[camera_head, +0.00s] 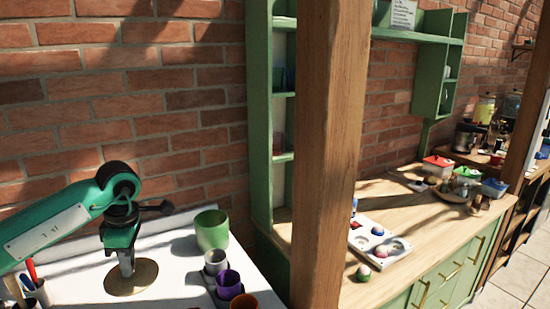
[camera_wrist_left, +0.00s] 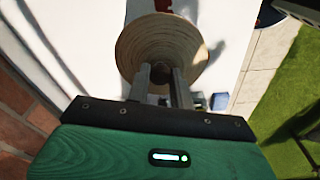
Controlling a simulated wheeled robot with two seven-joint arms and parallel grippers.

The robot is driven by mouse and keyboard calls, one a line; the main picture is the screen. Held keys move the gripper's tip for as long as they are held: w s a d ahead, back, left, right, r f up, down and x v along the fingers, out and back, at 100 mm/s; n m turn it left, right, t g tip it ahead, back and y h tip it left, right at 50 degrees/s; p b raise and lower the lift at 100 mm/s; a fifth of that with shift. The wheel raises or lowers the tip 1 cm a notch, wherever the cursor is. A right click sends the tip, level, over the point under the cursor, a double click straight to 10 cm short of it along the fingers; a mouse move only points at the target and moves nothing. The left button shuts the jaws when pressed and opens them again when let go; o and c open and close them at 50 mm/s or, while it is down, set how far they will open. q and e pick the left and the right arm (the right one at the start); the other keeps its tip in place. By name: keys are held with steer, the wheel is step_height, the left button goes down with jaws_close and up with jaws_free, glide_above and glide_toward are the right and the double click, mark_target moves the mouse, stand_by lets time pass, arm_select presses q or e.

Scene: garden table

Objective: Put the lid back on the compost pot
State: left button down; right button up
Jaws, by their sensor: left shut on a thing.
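A round tan wooden lid (camera_head: 132,278) is at the white table, under my left gripper (camera_head: 126,268). The left gripper points down and is shut on the lid's dark knob; the lid also shows from above, with ring-like grain, in the left wrist view (camera_wrist_left: 148,52). I cannot tell whether the lid touches the table or hangs just above it. A green pot (camera_head: 212,232), apparently the compost pot, stands upright with an open top to the right of the lid, apart from it. My right gripper is not in view.
Small grey (camera_head: 215,263), purple (camera_head: 229,285) and orange (camera_head: 244,301) pots stand in front of the green pot. A holder with pens (camera_head: 36,291) is at the left. A thick wooden post (camera_head: 325,150) rises right of the white table (camera_head: 178,285). A brick wall is behind.

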arm_select(q)
steer(key=s+d+f+m, duration=0.4)
steer(key=d+f+m, duration=0.1)
steer(key=m, duration=0.5)
steer(key=s+d+f+m+t+h, duration=0.1)
steer(key=s+d+f+m, duration=0.3)
steer(key=d+m, duration=0.3)
steer(key=shift+f+m+t, duration=0.3)
steer(key=shift+f+m, duration=0.15)
steer(key=shift+m, duration=1.45)
steer(key=shift+a, duration=0.1)
